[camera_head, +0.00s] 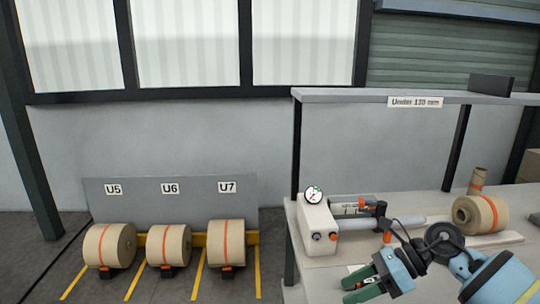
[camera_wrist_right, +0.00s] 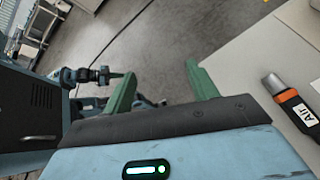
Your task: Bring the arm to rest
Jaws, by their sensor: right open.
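My right arm comes in from the lower right of the head view. My right gripper (camera_head: 352,286) is above the front edge of the grey workbench (camera_head: 462,262), its green fingers pointing left. In the right wrist view the two green fingers of the gripper (camera_wrist_right: 161,84) stand wide apart with nothing between them, over bare floor. The bench edge lies to the right of the fingers there.
A kraft roll (camera_head: 480,214) lies at the back right under a shelf (camera_head: 340,95). An orange-black "Air" handle (camera_wrist_right: 290,103) is on the bench. Rolls (camera_head: 109,246) sit on the floor rack.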

